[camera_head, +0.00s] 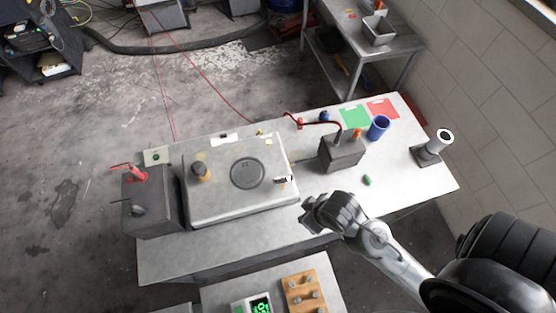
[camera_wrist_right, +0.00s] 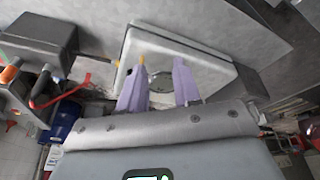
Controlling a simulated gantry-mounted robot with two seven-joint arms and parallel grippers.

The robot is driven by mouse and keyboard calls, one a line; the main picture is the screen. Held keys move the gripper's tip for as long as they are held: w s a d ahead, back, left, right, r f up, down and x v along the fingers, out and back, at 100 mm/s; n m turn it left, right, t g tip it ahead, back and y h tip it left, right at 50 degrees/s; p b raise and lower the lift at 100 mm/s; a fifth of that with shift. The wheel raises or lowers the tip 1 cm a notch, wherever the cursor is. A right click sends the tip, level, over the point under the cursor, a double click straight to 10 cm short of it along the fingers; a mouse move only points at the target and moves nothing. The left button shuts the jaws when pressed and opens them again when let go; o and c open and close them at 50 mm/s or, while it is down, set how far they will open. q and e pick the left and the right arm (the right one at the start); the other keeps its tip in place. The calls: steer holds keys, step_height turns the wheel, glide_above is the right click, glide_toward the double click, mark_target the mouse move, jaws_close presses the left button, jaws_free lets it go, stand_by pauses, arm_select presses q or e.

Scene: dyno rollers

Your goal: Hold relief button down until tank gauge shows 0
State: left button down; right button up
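My right gripper (camera_head: 312,212) hangs near the front right of a broad silver box (camera_head: 225,205) on the bench. In the right wrist view its two purple fingers (camera_wrist_right: 158,88) are apart with nothing between them. I cannot tell which part is the relief button. A green-lit display (camera_head: 261,305) is cut off at the bottom; its reading is unclear. My left gripper is out of view.
A grey box (camera_head: 342,152) with a red hose stands right of the silver box. Behind it are a blue cup (camera_head: 379,127) and green (camera_head: 355,116) and red (camera_head: 382,107) mats. A dark box (camera_head: 150,205) with a red lever stands left. The bench front right is mostly clear.

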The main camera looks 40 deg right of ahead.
jaws_close()
steer(key=shift+d, duration=0.15)
stand_by(1.3)
